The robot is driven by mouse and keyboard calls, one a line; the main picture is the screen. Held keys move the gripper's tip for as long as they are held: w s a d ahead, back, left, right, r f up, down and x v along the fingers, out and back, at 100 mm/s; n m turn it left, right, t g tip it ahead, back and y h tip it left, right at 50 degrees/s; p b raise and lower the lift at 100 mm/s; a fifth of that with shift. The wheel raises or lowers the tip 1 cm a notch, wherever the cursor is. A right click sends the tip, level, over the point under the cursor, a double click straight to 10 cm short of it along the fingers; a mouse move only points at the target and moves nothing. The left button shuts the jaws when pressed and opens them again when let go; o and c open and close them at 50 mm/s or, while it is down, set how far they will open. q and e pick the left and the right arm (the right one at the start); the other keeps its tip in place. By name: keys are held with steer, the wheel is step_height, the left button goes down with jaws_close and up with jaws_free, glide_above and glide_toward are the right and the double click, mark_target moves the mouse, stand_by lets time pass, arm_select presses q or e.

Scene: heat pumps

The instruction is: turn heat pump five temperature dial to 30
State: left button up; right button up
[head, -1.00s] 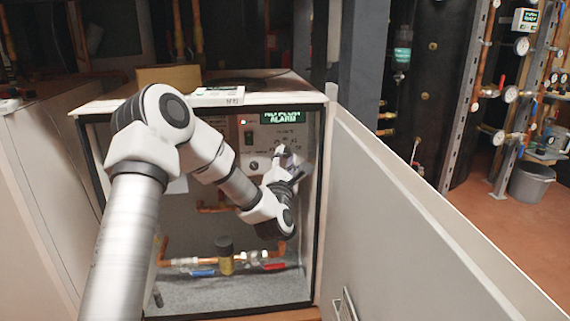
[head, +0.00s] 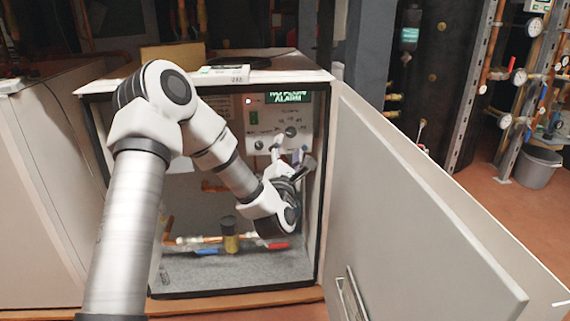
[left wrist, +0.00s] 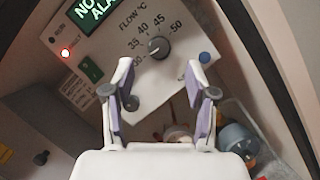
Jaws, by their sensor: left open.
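The temperature dial (left wrist: 158,48) is a dark round knob under a "FLOW °C" scale reading 35, 40, 45 and 50; the low end of the scale is partly hidden. The dial also shows in the head view (head: 291,132) on the grey control panel (head: 264,118) inside the open heat pump cabinet. My left gripper (left wrist: 160,78) is open and empty, its two fingers spread below the dial in the left wrist view, not around it. In the head view the left gripper (head: 288,155) is just below the panel. My right gripper is not in view.
A green switch (left wrist: 91,70), a lit red lamp (left wrist: 65,53) and a "NO FLOW ALARM" display (head: 277,97) are on the panel. The open cabinet door (head: 420,200) stands to the right. Pipes with a red valve handle (head: 278,245) run low inside.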

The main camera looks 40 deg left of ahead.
arm_select(q)
steer(key=v, duration=0.7)
steer(key=shift+s+d+f, duration=0.15)
